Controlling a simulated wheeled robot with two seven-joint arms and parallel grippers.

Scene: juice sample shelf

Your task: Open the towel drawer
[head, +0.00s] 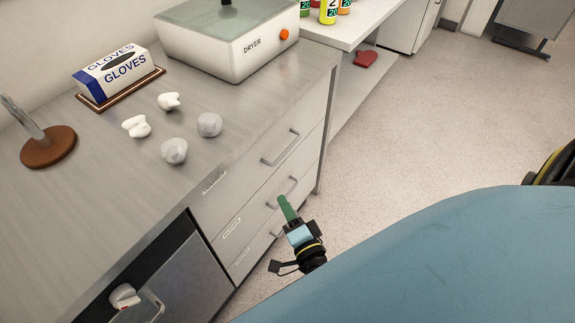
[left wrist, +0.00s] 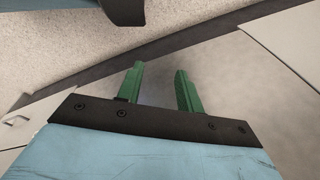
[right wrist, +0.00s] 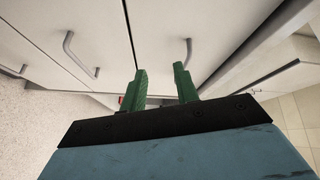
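A grey cabinet holds a stack of drawers with bar handles; the upper handle (head: 280,148) and the middle handle (head: 284,192) show in the head view. All the drawers look shut. Their small labels are too blurred to read, so I cannot tell which is the towel drawer. My right gripper (head: 287,208) is in front of the lower drawers. In the right wrist view it (right wrist: 160,70) is open and empty, with a handle (right wrist: 188,50) just beyond one fingertip, and another handle (right wrist: 80,55) off to the left. My left gripper (left wrist: 160,68) is open and empty, outside the head view.
The countertop carries a gloves box (head: 118,73), a white dryer (head: 228,40), several crumpled white and grey pieces (head: 174,151) and a round brown stand (head: 48,147). A dark-fronted unit (head: 160,275) adjoins the drawers at left. Floor (head: 400,130) at right is clear.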

